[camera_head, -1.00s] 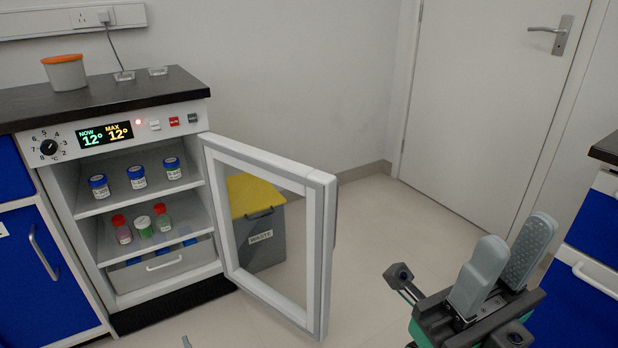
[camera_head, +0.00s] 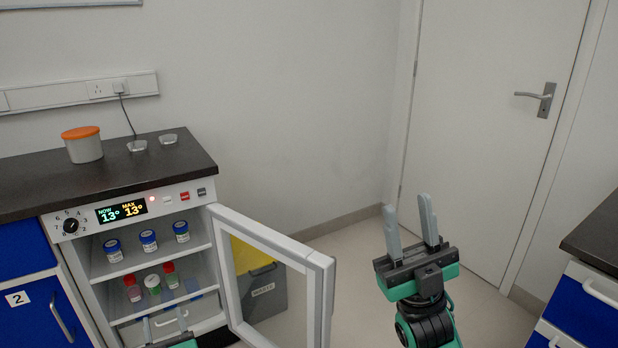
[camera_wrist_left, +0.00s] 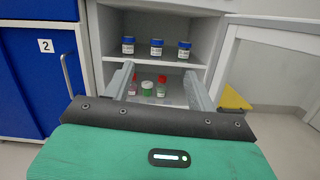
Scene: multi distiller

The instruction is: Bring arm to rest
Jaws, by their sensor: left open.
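My left gripper (camera_head: 165,322) shows only partly at the bottom edge of the head view, in front of the open fridge. In the left wrist view my left gripper (camera_wrist_left: 160,68) has its two fingers wide apart, with nothing between them but the fridge shelves beyond. My right gripper (camera_head: 411,200) stands upright in the head view, right of the open fridge door. Its two fingers point up, apart and empty. Most of the left arm is hidden below the frame.
The fridge door (camera_head: 318,300) stands open between the grippers. A waste bin (camera_head: 266,292) is behind the door. A counter (camera_head: 590,240) edges the right side.

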